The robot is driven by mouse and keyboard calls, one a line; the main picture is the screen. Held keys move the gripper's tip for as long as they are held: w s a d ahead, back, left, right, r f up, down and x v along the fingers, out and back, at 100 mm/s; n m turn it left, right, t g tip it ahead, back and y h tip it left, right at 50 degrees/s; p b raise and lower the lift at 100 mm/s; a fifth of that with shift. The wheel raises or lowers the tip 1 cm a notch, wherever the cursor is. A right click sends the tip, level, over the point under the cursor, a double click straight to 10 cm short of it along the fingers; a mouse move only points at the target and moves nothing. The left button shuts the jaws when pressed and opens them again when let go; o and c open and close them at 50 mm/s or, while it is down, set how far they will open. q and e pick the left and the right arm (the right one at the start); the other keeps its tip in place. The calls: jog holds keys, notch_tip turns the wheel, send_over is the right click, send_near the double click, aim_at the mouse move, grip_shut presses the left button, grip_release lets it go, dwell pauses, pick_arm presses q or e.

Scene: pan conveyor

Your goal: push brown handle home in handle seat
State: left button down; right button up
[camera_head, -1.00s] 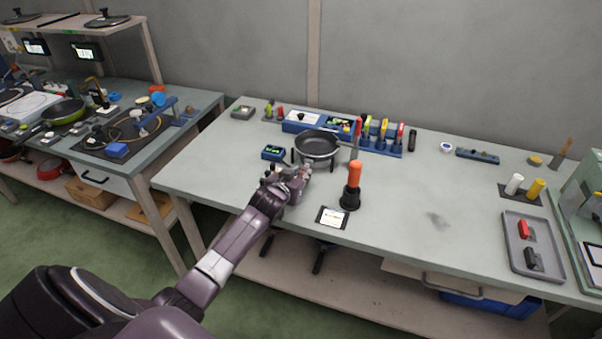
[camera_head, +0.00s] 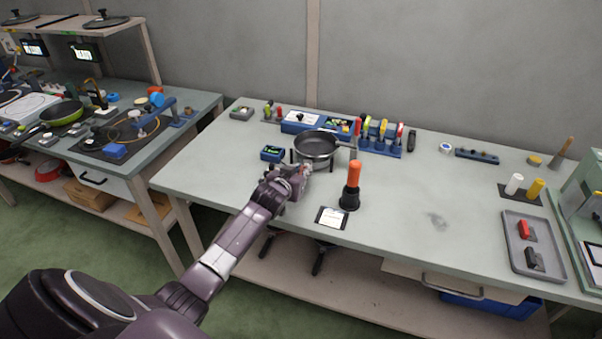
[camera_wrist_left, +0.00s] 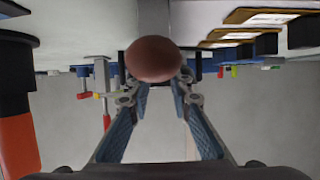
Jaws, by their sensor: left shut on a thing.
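The brown handle (camera_wrist_left: 153,60) shows in the left wrist view as a rounded brown end between my fingertips. My left gripper (camera_wrist_left: 156,92) is shut on it. In the head view my left gripper (camera_head: 301,172) is at the near side of the dark pan (camera_head: 317,146), which rests on a stand. The handle is mostly hidden there by the gripper. The handle seat is hidden, and I cannot tell how deep the handle sits. My right gripper is not in view.
An orange-handled tool (camera_head: 353,178) stands upright in a black base just right of my gripper. A small blue box (camera_head: 272,153) is to the left. A tool rack (camera_head: 381,145) stands behind right. A grey tray (camera_head: 532,245) lies far right. The bench middle is clear.

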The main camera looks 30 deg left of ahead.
pick_arm(q)
jog(key=shift+w+a+b, duration=0.2)
jog(key=shift+w+b, duration=0.25)
jog(key=shift+w, duration=0.4)
jog(key=c, duration=1.7)
grip_release()
jog(key=shift+o, duration=0.2)
jog(key=v, duration=1.2)
